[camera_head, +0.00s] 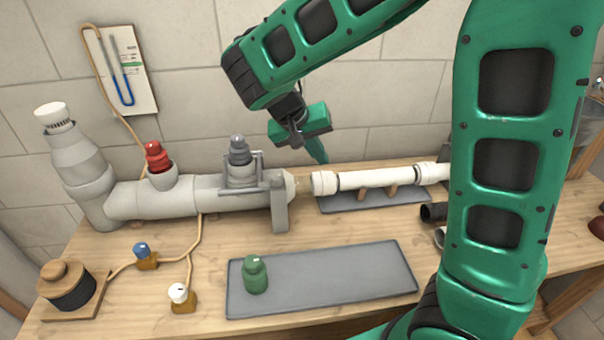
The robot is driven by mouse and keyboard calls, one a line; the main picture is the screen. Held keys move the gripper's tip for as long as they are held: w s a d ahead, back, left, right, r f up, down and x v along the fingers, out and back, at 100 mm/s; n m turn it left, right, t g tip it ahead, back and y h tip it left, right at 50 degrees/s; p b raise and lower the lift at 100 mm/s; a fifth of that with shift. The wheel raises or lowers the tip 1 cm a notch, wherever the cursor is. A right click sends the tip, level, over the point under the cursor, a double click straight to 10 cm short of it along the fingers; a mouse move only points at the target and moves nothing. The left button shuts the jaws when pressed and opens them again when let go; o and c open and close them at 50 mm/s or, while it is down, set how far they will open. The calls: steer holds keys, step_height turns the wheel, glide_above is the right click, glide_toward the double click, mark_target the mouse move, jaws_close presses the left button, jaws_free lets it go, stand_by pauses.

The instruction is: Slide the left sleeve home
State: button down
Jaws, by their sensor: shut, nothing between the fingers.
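A white pipe (375,179) lies level on wooden supports at the back of the bench. The left sleeve (324,183), a wider white collar, sits around the pipe's left end. A similar right sleeve (428,171) sits toward the other end, partly beside my arm. Left of the left sleeve, across a small gap, is the tapered end (290,184) of the large grey pipe assembly. My gripper (319,158) is shut and empty, above and behind the left sleeve, with its green fingers pointing down. I see no contact with the sleeve.
The grey pipe assembly (150,199) carries a red plug (157,156) and a grey plug (238,150). A grey mat (340,285) in front holds a green plug (255,275). Dark fittings (433,212) lie at right, partly hidden by my arm. A tiled wall stands close behind.

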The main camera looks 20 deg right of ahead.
steer(key=w+a+f+t, duration=0.1)
steer(key=w+a, duration=0.1)
steer(key=a, duration=0.5)
glide_toward(323, 183)
steer(key=shift+n+h, duration=0.3)
steer(key=shift+h, duration=0.1)
steer(key=w+f, duration=0.4)
steer(key=shift+w+a+f, duration=0.1)
steer(key=shift+w+f, duration=0.05)
steer(key=shift+f, duration=0.2)
